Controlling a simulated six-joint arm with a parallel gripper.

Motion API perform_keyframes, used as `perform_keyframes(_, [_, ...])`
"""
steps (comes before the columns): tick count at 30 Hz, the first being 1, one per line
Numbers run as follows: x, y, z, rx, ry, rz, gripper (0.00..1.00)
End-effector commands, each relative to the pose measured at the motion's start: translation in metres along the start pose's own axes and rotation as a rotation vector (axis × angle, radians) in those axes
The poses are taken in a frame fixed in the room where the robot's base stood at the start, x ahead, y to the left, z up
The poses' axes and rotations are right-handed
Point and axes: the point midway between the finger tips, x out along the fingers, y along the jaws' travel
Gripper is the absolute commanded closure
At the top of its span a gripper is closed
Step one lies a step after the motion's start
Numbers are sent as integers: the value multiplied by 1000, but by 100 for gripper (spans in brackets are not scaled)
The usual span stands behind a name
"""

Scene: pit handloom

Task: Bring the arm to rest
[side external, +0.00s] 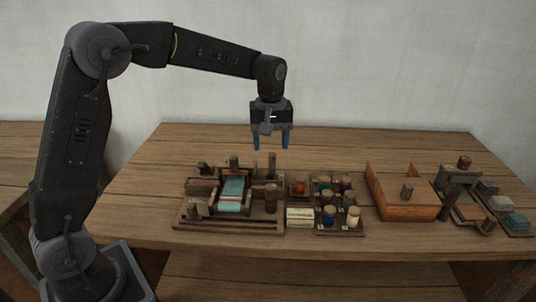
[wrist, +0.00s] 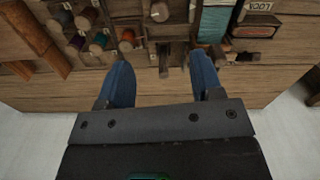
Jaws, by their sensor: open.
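My gripper (side external: 271,140) hangs above the back part of the wooden table, fingers down, open and empty. In the side external view it is clear of everything below it. Its two blue fingers also show in the wrist view (wrist: 160,82), spread apart with nothing between them. The small loom (side external: 232,195) with teal cloth stands on the table below and left of my gripper. The teal cloth also shows at the top of the wrist view (wrist: 212,22).
A rack of coloured spools (side external: 338,205) stands right of the loom, beside a pale block (side external: 299,217). An open wooden box (side external: 402,193) is further right. A tray with grey and teal blocks (side external: 502,205) lies at the right end. The table's back strip (side external: 350,142) is clear.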

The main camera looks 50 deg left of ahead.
Motion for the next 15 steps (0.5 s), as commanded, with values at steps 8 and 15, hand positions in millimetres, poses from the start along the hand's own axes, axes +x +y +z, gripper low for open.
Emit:
perform_keyframes(8, [-52,-42,51,227,95,88,40])
perform_keyframes(15, [-77,-101,113,504,226,164,40])
